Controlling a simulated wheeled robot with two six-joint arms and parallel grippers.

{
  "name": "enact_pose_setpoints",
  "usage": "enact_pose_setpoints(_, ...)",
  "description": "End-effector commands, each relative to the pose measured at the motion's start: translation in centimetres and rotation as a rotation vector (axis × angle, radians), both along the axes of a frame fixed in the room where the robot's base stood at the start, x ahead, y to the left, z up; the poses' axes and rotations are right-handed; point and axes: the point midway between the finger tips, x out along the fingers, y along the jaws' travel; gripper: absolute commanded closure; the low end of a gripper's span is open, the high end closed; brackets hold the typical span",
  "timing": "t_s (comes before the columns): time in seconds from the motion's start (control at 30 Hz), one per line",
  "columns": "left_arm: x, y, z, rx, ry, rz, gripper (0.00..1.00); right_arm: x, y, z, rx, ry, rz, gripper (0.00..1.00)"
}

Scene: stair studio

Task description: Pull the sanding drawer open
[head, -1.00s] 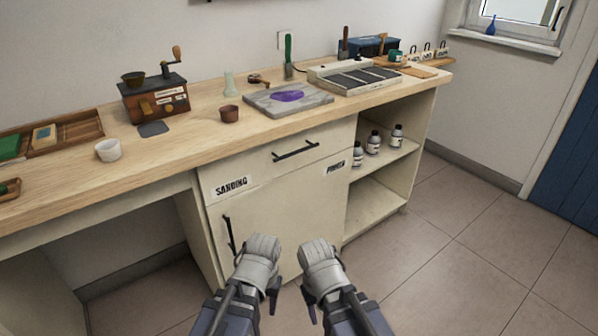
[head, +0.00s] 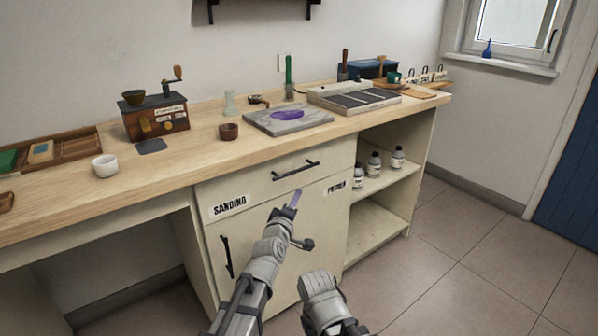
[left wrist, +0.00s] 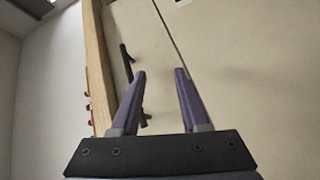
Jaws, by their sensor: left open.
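The sanding drawer (head: 250,184) is the pale front under the worktop, and it looks closed. Its black bar handle (head: 296,170) sits in the middle of it. My left gripper (head: 301,220) is open and empty, in front of the cabinet and below the handle in the head view. In the left wrist view the open fingers (left wrist: 161,72) point at the cabinet face.
A SANDING label (head: 229,205) is on the cabinet front. Below is a door with an upright black handle (head: 227,257). Open shelves (head: 375,225) with white bottles stand to the right. The worktop (head: 180,170) above holds several tools. The floor in front is clear.

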Motion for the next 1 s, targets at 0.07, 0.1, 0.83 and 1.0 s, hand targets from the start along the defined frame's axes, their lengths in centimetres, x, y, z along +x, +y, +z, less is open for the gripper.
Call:
enact_pose_setpoints(0.07, 0.6, -0.4, 1.9, -0.101, -0.066, 0.03, 0.55, 0.0, 0.0, 0.0, 0.0, 0.0, 0.0, 0.5)
enact_pose_setpoints(0.1, 0.7, -0.4, 2.7, -0.142, -0.092, 0.044, 0.55, 0.0, 0.0, 0.0, 0.0, 0.0, 0.0, 0.5)
enact_pose_setpoints(0.83, 4.8, -0.8, 5.2, -0.243, -0.159, 0.078, 0.55, 0.0, 0.0, 0.6, -0.001, 0.0, -0.001, 0.5)
enact_pose_setpoints(1.0, 7.4, -1.2, 5.5, -0.243, -0.159, 0.078, 0.55, 0.0, 0.0, 1.0, -0.001, 0.0, -0.002, 0.5)
